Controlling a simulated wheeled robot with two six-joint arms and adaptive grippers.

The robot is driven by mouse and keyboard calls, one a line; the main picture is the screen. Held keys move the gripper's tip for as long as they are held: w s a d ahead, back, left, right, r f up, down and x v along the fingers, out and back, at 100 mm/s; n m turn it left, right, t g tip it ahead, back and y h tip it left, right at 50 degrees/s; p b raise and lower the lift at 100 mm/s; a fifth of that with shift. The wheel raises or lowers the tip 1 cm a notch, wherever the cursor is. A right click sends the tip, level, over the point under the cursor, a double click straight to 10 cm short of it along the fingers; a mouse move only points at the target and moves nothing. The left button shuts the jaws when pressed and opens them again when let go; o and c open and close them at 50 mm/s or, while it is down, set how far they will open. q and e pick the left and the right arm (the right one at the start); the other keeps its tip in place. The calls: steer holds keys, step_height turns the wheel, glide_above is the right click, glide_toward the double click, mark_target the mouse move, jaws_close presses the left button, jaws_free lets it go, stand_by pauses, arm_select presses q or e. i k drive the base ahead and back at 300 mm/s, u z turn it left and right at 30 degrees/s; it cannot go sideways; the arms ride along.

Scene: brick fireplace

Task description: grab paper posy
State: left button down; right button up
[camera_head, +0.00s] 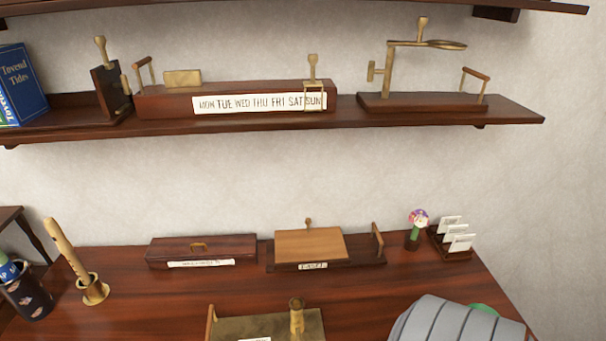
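The paper posy (417,220) stands upright near the back right of the dark wooden desk. It has a pink, white and purple head on a green stem, set in a small dark base. It is between the wooden easel-like stand and the card rack.
The card rack (455,239) stands close to the posy's right, and the wooden stand (310,246) is on its left. A grey ribbed object (455,322) is at the front right. A shelf (250,124) with brass-fitted items runs above. Bare desk (390,285) lies in front of the posy.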

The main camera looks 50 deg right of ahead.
mark_target(419, 218)
steer(key=u, duration=1.25)
steer(key=k, duration=1.15)
steer(key=z, duration=2.2)
